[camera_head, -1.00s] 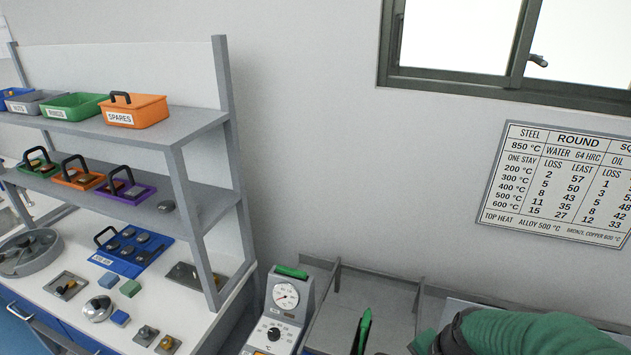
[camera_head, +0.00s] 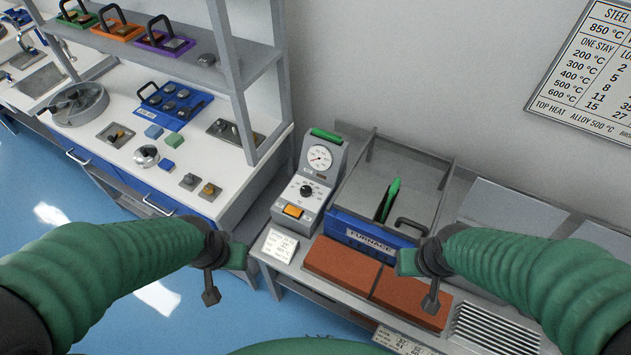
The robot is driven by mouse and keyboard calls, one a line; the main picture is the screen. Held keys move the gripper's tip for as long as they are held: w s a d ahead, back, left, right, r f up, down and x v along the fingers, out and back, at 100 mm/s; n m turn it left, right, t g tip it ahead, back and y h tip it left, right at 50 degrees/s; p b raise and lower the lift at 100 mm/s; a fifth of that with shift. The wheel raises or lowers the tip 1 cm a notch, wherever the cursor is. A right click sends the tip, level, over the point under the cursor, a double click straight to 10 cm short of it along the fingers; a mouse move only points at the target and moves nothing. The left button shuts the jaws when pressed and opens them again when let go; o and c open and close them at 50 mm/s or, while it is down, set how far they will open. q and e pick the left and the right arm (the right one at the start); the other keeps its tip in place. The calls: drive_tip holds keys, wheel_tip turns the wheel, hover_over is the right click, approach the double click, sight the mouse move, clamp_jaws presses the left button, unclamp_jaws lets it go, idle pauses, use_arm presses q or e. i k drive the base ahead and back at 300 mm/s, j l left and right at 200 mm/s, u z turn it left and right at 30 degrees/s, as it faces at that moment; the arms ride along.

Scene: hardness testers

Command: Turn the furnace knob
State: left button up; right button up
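The furnace control unit (camera_head: 332,170) is a grey sloped box with a round dial gauge on its upper face. Its small dark furnace knob (camera_head: 307,190) sits below the gauge, above an orange button (camera_head: 292,211). The furnace (camera_head: 372,238) stands to the right of the unit, with a blue labelled front and a black handle. My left gripper (camera_head: 222,275) is left of and nearer than the unit, apart from the knob. My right gripper (camera_head: 418,280) is in front of the furnace's right side, over the bricks in the picture. Neither visibly holds anything; their finger gaps are unclear.
Reddish bricks (camera_head: 343,267) lie on the bench before the furnace. A small printed card (camera_head: 281,244) is below the control unit. A shelved workbench (camera_head: 150,197) with trays and samples stands left. Blue floor (camera_head: 110,207) lies between the bench and my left arm.

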sight(305, 191)
drive_tip(key=i+j+u, duration=0.2)
drive_tip(key=i+j, duration=0.2)
drive_tip(key=i+j+u, duration=0.2)
drive_tip(key=i+j, duration=0.15)
drive_tip(key=i, duration=0.15)
